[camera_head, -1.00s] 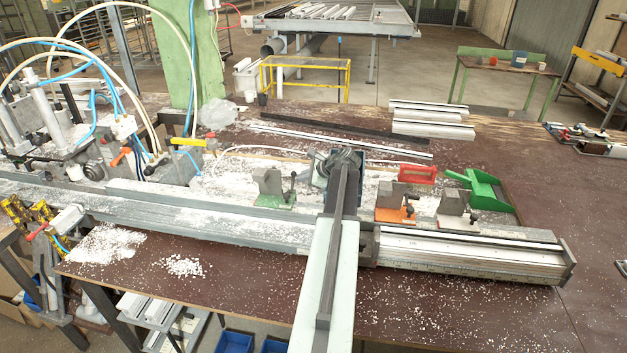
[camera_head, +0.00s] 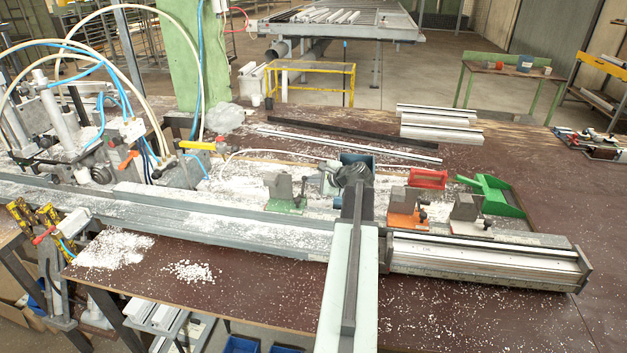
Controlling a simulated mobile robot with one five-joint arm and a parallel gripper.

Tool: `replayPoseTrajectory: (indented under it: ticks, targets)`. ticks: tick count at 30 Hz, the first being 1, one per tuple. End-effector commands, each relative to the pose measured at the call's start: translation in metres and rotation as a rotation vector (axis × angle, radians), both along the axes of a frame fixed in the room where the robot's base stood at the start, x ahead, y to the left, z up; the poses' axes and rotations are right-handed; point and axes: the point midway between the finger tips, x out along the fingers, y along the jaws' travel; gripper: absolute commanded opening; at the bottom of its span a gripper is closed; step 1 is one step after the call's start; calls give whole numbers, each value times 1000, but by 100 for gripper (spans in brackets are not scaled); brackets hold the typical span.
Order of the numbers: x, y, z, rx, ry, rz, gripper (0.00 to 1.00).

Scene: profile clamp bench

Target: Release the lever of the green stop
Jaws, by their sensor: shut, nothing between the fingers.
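The green stop (camera_head: 285,193) is a grey block on a green base, left of my arm on the bench behind the long rail. Its dark lever (camera_head: 303,188) stands roughly upright at the block's right side. My gripper (camera_head: 332,176) is at the far end of my arm, to the right of the lever and apart from it in the picture. Its fingers are small and partly hidden by my wrist; it looks shut and empty. I cannot tell its height above the bench.
Right of my arm stand an orange-based stop (camera_head: 404,207) and another grey stop (camera_head: 466,208). Behind them are a red part (camera_head: 428,179) and a green dustpan (camera_head: 492,193). The grey rail (camera_head: 220,225) runs in front of the stops. White chips litter the bench.

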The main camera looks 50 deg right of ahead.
Motion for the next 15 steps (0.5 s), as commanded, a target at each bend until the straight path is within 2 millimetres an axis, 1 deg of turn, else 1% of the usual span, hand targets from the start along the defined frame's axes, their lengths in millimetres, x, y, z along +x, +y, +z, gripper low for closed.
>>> replayPoseTrajectory:
  ticks: [6,9,11,14,15]
  targets:
    - [1,1,0,1,0,2,0]
    - [1,-2,-3,1,0,2,0]
    - [2,-6,-8,1,0,4,0]
    - [4,-21,-20,0,-1,5,0]
    - [4,-28,-26,1,0,6,0]
